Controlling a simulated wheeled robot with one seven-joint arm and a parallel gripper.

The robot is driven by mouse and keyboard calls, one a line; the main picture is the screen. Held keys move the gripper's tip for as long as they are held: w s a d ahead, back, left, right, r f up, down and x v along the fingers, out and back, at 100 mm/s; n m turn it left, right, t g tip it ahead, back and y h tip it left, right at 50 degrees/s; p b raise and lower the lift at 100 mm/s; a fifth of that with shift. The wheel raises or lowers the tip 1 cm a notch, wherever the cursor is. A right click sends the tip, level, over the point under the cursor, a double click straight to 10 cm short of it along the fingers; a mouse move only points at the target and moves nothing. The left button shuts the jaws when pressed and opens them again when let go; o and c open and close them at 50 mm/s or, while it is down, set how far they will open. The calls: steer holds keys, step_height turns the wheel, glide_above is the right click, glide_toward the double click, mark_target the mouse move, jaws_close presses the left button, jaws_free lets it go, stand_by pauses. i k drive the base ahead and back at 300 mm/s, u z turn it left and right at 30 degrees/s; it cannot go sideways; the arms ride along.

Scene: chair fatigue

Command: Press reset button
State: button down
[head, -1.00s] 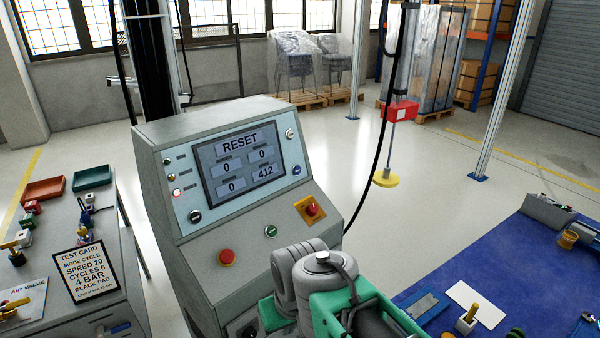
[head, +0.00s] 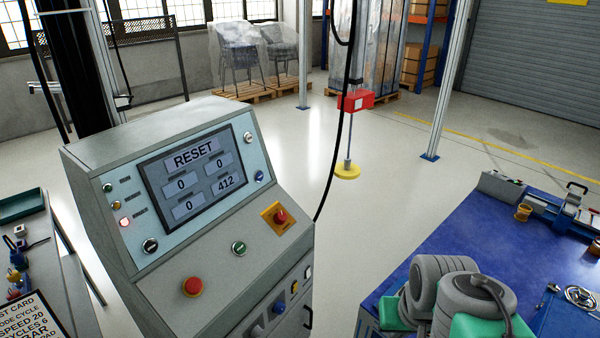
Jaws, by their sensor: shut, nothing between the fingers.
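The grey control console (head: 100,156) stands at left centre in the head view. Its screen (head: 190,172) reads RESET at the top, with 0, 0, 0 and 412 below. On the panel are a green button (head: 238,248), a red button (head: 193,286), a red button on a yellow plate (head: 280,215), a white button (head: 249,137), a blue knob (head: 258,176) and a black button (head: 150,245). A red lamp (head: 125,221) glows at the left. Button labels are too small to read. My gripper is out of view; only my arm links show at bottom right.
A blue-topped bench (head: 440,240) with tools fills the right. A side table (head: 62,278) with a test card (head: 30,318) stands at left. A black cable hangs beside the console, near a red box (head: 356,100) above a yellow pad (head: 347,171). Open floor lies behind.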

mark_target(260, 175)
steer(key=i, duration=0.8)
steer(key=u, duration=2.6)
